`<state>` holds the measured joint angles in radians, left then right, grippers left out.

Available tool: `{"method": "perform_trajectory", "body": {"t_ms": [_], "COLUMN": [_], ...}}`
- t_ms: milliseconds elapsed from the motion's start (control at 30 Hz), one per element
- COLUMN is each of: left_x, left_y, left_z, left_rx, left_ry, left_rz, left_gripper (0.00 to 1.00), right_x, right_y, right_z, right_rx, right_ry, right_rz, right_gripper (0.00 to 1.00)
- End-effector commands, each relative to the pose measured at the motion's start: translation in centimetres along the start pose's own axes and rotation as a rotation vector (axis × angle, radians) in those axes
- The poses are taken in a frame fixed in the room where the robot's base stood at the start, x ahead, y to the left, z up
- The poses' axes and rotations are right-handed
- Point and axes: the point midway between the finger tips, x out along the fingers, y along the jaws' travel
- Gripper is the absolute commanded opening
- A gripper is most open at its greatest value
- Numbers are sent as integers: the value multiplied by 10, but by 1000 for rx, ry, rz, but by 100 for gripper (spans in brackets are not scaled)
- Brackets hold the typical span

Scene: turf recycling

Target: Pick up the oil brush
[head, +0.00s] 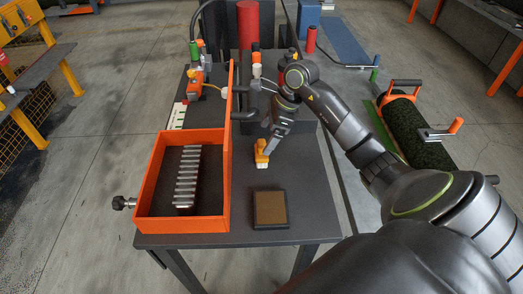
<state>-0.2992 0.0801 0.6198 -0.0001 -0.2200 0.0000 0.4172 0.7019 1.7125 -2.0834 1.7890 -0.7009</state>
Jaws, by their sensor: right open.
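A small orange piece with a pale lower end, which looks like the oil brush (262,150), is on the dark table in the middle of the head view. My right gripper (269,143) reaches down from the upper right, with its fingertips at or just beside the orange piece. The gripper is open; I cannot tell whether its fingers touch the piece. My left gripper is not in view.
An orange-walled tray (228,190) holding a ridged metal block (188,178) stands left on the table (275,236). A brown-topped square pad (270,208) lies near the front. A red cylinder (248,25) stands behind. A green turf roll (408,125) is at right.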

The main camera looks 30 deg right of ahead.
Motion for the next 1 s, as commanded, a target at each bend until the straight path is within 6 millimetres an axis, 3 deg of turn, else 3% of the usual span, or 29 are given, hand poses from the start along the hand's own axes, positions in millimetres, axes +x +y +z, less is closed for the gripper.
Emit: {"method": "perform_trajectory", "body": {"t_ms": [267, 600, 867, 1000], "left_x": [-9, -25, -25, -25], "left_y": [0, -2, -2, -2], "left_z": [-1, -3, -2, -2], "left_rx": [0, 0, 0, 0], "left_ry": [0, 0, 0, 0], "left_rz": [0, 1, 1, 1], "left_gripper": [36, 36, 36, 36], "right_x": [17, 59, 63, 63], "right_y": [1, 3, 2, 2], "right_z": [1, 2, 1, 1], "right_rx": [1, 2, 0, 0], "right_ry": [0, 0, 1, 1], "right_rz": [3, 2, 0, 0], "right_gripper": [89, 89, 89, 73]}}
